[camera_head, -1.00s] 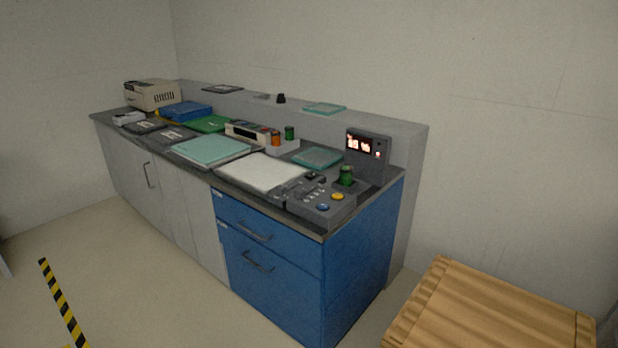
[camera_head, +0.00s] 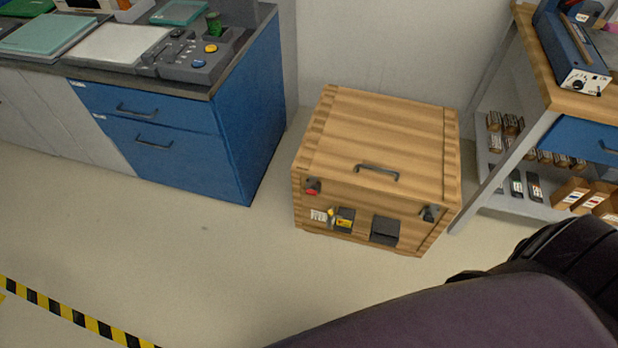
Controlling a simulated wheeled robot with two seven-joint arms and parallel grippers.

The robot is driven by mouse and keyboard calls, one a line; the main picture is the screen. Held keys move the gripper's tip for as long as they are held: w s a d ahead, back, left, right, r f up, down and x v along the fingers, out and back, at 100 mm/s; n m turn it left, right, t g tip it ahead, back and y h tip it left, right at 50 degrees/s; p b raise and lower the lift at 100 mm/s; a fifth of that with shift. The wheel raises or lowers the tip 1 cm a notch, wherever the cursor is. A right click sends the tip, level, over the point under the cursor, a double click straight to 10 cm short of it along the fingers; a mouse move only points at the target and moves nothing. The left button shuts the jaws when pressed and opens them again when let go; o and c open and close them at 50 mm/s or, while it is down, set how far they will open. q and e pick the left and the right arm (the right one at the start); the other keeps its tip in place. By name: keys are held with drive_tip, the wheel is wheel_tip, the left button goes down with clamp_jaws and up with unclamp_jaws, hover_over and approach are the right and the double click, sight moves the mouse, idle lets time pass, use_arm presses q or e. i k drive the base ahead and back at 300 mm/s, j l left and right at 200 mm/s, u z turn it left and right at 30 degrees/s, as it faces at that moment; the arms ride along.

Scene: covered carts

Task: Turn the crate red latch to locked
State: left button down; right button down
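A wooden crate (camera_head: 375,150) stands on the floor between the blue-drawered counter and a workbench. Its lid is down, with a dark handle near the front edge. The red latch (camera_head: 312,187) is at the upper left of the crate's front face; it is too small to tell which way it is turned. A dark latch (camera_head: 430,213) is at the upper right of the same face. Part of my own arm fills the lower right. Neither gripper's fingers can be seen, and nothing touches the crate.
The counter with blue drawers (camera_head: 165,145) stands left of the crate. A wooden-topped workbench (camera_head: 590,97) with stocked shelves stands close on the right. The floor (camera_head: 215,260) in front of the crate and to its left is clear. Black-and-yellow tape (camera_head: 75,316) crosses the lower left.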

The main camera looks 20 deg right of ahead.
sight(312, 191)
drive_tip(key=i+j, duration=0.7)
drive_tip(key=i, duration=0.25)
